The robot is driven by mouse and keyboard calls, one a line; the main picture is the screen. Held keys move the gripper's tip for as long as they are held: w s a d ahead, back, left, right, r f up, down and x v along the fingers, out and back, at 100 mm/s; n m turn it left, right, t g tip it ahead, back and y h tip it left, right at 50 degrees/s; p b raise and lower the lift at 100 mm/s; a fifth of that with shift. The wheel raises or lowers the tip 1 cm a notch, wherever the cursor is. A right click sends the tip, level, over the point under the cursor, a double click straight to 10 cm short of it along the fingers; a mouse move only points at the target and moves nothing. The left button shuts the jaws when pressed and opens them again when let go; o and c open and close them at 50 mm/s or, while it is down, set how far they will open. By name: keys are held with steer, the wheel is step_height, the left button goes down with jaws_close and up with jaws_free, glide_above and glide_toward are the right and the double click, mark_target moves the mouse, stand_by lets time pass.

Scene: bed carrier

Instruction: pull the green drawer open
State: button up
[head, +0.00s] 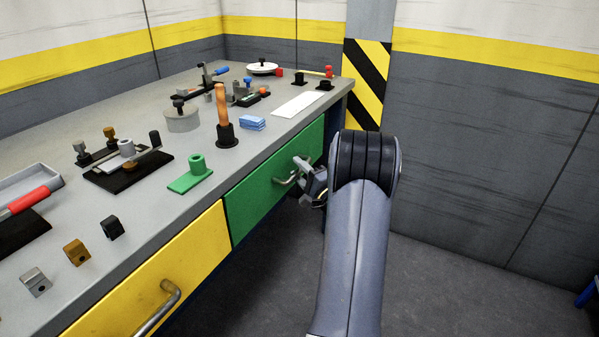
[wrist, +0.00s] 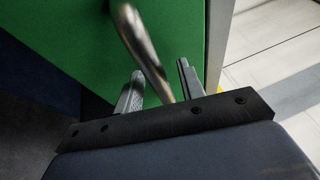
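The green drawer (head: 262,190) is in the bench front, right of the yellow drawer. Its front looks level with the yellow one. A metal bar handle (head: 284,181) sticks out from it. My gripper (head: 305,172) is at the right end of this handle in the head view, partly hidden by my arm. In the wrist view the green front (wrist: 70,35) fills the upper left, and the handle (wrist: 138,38) runs down between the two fingers of my gripper (wrist: 160,70). The fingers are apart, one on each side of the bar, with gaps visible.
The yellow drawer (head: 150,285) has its own handle (head: 160,308). The bench top (head: 130,210) carries a green block (head: 190,178), an orange-handled tool (head: 224,112) and several fixtures. The floor (head: 440,285) right of my arm is clear up to the grey wall (head: 490,150).

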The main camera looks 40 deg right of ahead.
steer(key=shift+c, duration=0.5)
jaws_close()
steer(key=shift+s, duration=0.1)
